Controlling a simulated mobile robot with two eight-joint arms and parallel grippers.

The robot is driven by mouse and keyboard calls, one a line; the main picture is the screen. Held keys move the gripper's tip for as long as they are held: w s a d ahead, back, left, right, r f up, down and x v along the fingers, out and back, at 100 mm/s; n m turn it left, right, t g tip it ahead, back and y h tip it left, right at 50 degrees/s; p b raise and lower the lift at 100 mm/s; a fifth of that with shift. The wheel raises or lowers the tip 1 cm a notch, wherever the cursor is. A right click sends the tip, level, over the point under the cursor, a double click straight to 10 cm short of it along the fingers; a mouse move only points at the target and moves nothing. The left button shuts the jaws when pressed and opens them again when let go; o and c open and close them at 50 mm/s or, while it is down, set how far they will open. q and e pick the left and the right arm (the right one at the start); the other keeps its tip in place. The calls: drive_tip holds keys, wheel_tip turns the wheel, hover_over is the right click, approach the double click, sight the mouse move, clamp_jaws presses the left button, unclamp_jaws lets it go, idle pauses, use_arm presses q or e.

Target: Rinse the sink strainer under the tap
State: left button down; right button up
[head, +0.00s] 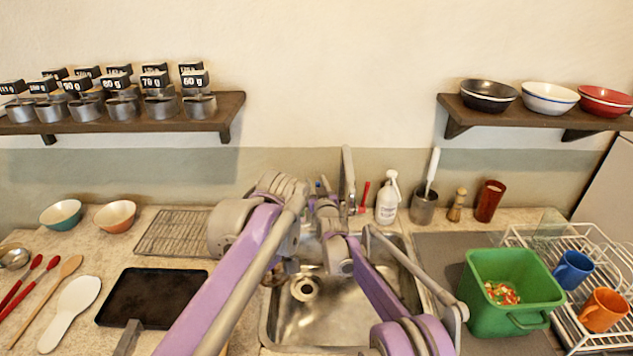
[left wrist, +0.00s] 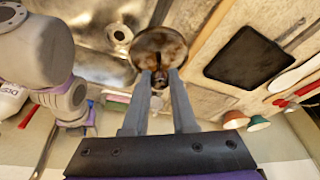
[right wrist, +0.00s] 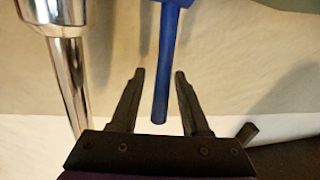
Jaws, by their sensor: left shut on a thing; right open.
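The sink strainer (left wrist: 172,42), a round brownish metal disc with a knob, is in my left gripper (left wrist: 160,76), which is shut on the knob. In the head view my left arm mostly hides that gripper; part of the strainer (head: 274,276) shows at the sink's left side. The steel sink (head: 335,325) has an open round drain (head: 304,289). My right gripper (right wrist: 158,76) is open, with the blue tap lever (right wrist: 165,70) between its fingers, apparently untouched. The chrome tap pipe (right wrist: 66,75) stands left of it. In the head view my right arm partly covers the tap (head: 348,170). No water is visible.
A black tray (head: 150,296) and wire rack (head: 172,232) lie left of the sink. A white bottle (head: 388,200) and a utensil cup (head: 423,207) stand behind it. A green bin (head: 507,270) and dish rack (head: 590,255) stand at right.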

clamp_jaws()
idle(1.5)
